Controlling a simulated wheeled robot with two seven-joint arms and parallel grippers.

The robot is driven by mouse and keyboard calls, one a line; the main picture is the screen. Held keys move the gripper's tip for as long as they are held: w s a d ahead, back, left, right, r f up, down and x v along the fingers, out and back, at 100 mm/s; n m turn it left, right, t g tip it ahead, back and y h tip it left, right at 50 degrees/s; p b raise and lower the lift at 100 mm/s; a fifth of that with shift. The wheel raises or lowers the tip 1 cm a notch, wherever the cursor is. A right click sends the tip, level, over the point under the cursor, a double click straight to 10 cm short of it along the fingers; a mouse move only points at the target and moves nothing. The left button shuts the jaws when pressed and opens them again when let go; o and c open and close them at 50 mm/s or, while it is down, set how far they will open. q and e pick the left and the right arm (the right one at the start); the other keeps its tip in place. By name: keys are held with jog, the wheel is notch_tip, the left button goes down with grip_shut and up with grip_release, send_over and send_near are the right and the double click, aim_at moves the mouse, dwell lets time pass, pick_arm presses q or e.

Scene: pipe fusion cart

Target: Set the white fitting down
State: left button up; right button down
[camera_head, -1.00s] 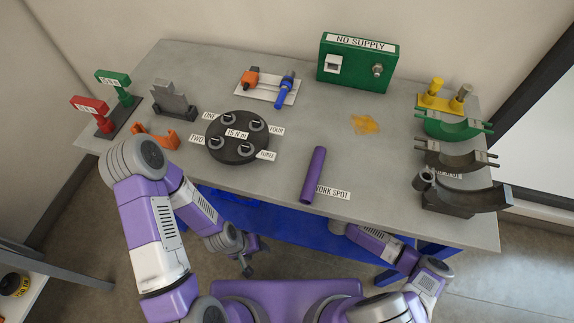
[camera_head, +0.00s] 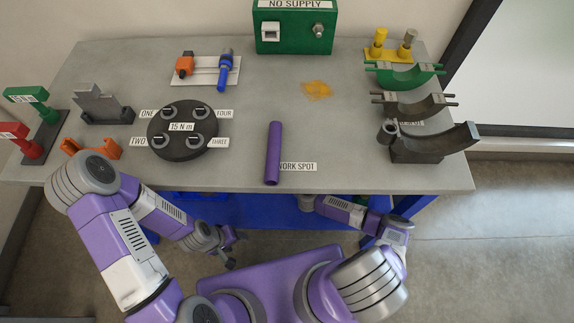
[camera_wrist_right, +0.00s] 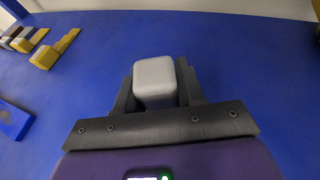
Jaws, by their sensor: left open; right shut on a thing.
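The white fitting (camera_wrist_right: 155,80) shows in the right wrist view as a pale, rounded block. My right gripper (camera_wrist_right: 157,95) is shut on it, with one dark finger on each side. A blue surface lies beneath; whether the fitting touches it, I cannot tell. In the head view my right forearm reaches under the tabletop's front edge, so the right gripper and fitting are hidden there. My left gripper (camera_head: 231,258) is open and empty, hanging low in front of the cart.
The blue surface (camera_wrist_right: 240,60) is clear around the right gripper. Yellow and grey parts (camera_wrist_right: 38,45) lie at its far left, with a blue block (camera_wrist_right: 12,120) nearer. Above, the grey tabletop (camera_head: 340,150) carries a purple pipe (camera_head: 273,153), a dark round plate (camera_head: 183,148) and half-round clamps (camera_head: 435,140).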

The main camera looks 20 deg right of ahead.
jog(key=shift+r, duration=0.15)
jog(key=c, duration=0.7)
grip_release()
jog(key=shift+s+r, duration=0.1)
jog(key=shift+s, duration=0.1)
jog(key=p+v, duration=0.3)
jog(key=v, duration=0.8)
jog(key=shift+s+r+p, duration=0.1)
jog(key=shift+s+p, duration=0.15)
jog(key=shift+p, duration=0.15)
